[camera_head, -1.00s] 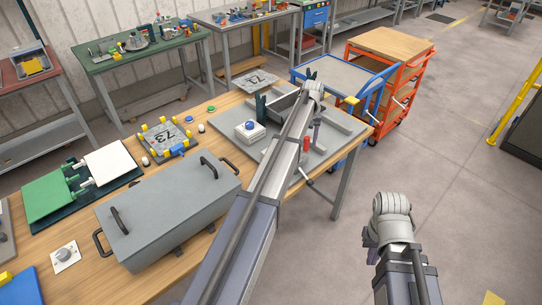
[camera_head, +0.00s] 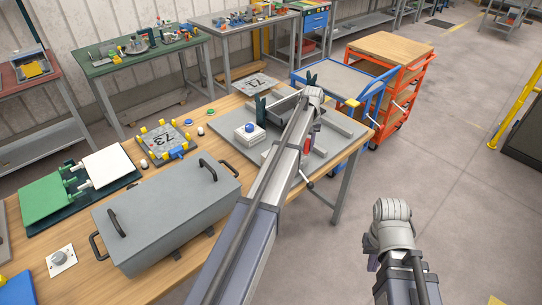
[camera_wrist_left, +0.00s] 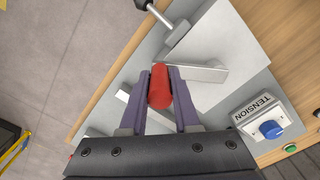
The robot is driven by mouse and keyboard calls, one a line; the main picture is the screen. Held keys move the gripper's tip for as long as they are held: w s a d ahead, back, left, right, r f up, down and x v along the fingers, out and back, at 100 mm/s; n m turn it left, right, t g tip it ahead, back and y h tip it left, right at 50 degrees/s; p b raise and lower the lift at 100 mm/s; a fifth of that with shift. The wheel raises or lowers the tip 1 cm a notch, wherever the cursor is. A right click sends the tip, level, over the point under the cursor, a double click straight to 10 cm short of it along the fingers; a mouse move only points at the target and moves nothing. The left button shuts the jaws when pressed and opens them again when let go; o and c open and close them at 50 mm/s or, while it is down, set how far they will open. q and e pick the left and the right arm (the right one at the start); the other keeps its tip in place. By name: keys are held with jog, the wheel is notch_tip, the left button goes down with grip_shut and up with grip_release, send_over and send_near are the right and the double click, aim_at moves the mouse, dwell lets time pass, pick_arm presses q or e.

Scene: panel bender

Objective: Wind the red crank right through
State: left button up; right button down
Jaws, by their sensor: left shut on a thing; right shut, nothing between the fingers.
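The red crank's grip (camera_wrist_left: 160,87) sits between the purple fingers of my left gripper (camera_wrist_left: 158,78), which is shut on it. In the head view the red grip (camera_head: 308,144) shows small beside the far end of my left arm, at the right part of the bender's grey base plate (camera_head: 222,131). A pale grey bar (camera_wrist_left: 200,73) runs right from behind the grip in the wrist view; I cannot tell how they join. My right gripper (camera_head: 371,261) is low at the right over the floor, apart from the bench, mostly hidden by its wrist.
A white TENSION box with a blue knob (camera_head: 250,128) stands left of my left arm on the plate. A black-and-silver handle (camera_wrist_left: 147,8) juts past the plate's edge. A grey lidded box (camera_head: 165,215) is nearer on the bench.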

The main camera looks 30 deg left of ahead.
pick_arm(q)
jog(key=shift+c, duration=1.4)
jog(key=shift+s+d, duration=0.1)
jog(key=shift+s, duration=1.55)
jog(key=shift+s+a, duration=0.25)
jog(key=shift+s, duration=0.5)
jog(key=shift+s+a, duration=0.25)
jog(key=shift+s, duration=0.5)
jog(key=shift+a, duration=0.1)
jog(key=shift+s+a, duration=0.95)
jog(key=shift+s, duration=0.3)
jog(key=o, duration=0.9)
jog(key=shift+d, duration=0.1)
